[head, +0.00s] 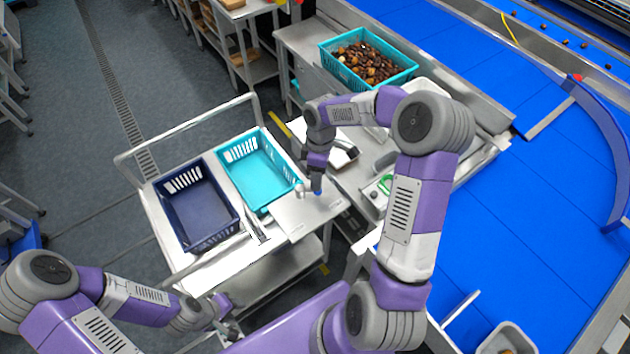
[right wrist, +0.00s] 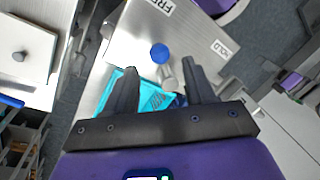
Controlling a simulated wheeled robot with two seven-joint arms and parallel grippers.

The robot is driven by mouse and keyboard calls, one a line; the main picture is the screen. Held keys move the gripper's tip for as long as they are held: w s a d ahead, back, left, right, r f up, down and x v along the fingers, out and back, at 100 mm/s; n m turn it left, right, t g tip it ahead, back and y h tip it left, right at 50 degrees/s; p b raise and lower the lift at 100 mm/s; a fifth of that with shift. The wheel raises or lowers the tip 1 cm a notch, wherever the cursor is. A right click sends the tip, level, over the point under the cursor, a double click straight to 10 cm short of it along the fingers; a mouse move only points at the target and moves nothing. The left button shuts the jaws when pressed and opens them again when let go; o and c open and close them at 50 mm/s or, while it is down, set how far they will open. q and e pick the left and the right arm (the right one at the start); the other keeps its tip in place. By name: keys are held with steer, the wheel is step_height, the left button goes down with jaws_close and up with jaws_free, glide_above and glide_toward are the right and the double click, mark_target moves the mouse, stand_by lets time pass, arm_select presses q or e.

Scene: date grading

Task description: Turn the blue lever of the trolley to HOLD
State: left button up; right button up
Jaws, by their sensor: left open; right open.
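The trolley (head: 172,262) has a grey plate (head: 290,228) at its right end. The lever's blue knob (right wrist: 159,53) and grey metal base (right wrist: 168,78) show in the right wrist view. From the base, the knob lies toward the FREE label (right wrist: 160,6). A second label (right wrist: 222,48) lies to the right, too small to read surely. My right gripper (right wrist: 160,68) is open, its fingers on either side of the lever in the picture; contact cannot be told. In the head view it (head: 317,188) partly hides the lever. My left gripper (head: 226,322) is open and empty, low near the trolley's front.
A navy crate (head: 192,207) and a teal crate (head: 257,168) stand on the trolley beside the plate. A teal crate of dates (head: 328,66) sits on the steel bench behind. A blue conveyor (head: 500,240) runs along the right.

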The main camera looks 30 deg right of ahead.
steer(key=f, duration=0.4)
steer(key=shift+s+a+f, duration=0.25)
steer(key=shift+a, duration=0.05)
steer(key=shift+s, duration=0.1)
steer(key=shift+c, duration=0.4)
jaws_close()
